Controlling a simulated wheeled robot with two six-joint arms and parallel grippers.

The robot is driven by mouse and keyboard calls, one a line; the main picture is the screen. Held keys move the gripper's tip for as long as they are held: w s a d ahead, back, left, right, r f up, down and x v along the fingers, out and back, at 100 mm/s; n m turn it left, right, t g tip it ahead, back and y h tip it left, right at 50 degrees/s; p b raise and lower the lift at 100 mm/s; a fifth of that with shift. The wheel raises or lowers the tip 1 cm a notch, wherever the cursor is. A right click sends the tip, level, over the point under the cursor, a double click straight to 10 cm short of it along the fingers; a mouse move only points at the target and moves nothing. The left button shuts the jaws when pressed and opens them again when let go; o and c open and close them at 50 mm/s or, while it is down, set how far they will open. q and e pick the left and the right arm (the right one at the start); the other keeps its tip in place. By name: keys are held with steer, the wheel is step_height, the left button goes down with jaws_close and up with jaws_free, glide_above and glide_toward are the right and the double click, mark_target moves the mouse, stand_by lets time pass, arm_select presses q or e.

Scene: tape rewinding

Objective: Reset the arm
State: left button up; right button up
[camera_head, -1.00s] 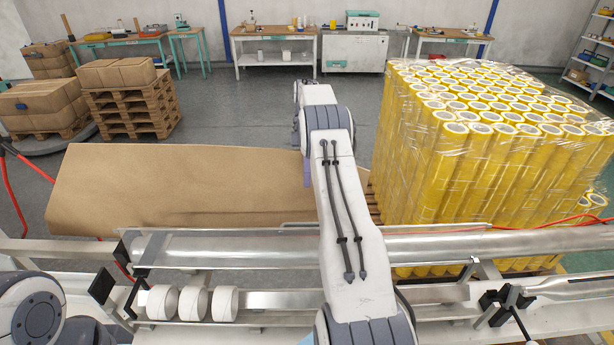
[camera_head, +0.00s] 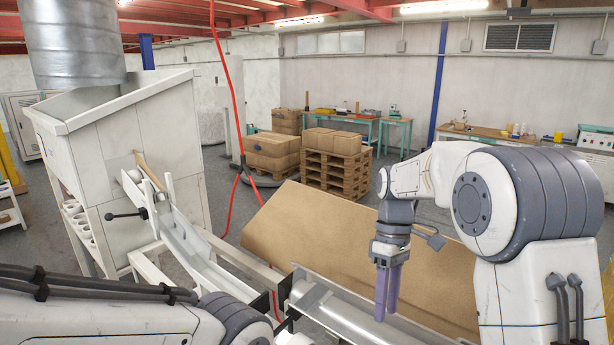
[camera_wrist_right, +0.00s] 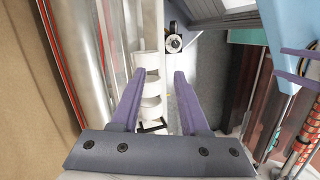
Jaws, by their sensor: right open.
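My right arm reaches in from the right of the head view. Its gripper (camera_head: 387,316) points down with two purple fingers, in front of the brown sheet and over the metal trough. In the right wrist view the same gripper (camera_wrist_right: 159,73) has its fingers apart, with nothing held between them. Several white rolls (camera_wrist_right: 151,86) lie in a row below it, beside the silver tube (camera_wrist_right: 95,70). My left arm crosses the bottom left of the head view; its gripper does not show there.
A white machine (camera_head: 150,130) with a sloping chute (camera_head: 195,250) stands at the left. A large brown sheet (camera_head: 330,240) lies behind the trough (camera_head: 340,315). Cartons (camera_head: 272,150) and stacked pallets (camera_head: 332,172) stand behind. A red hose (camera_head: 236,110) hangs near the machine.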

arm_select(q)
step_height(320, 180, down, 7)
steer(key=b, duration=0.5)
steer(key=shift+r+b, duration=0.15)
steer(key=shift+b, duration=0.15)
arm_select(e)
steer(key=s+a+f+t, duration=0.1)
steer(key=s+a+f, duration=0.2)
steer(key=s, duration=0.4)
steer(key=s+a+f+m+t, duration=0.1)
steer(key=s+a+f, duration=0.2)
steer(key=s, duration=0.5)
steer(key=s+a+f+t, duration=0.2)
steer(key=s+a+f, duration=0.1)
steer(key=s, duration=0.5)
steer(key=shift+s+a+f+m, duration=0.15)
steer(key=shift+a+f+m, duration=0.2)
steer(key=shift+a, duration=0.5)
steer(key=shift+r, duration=0.1)
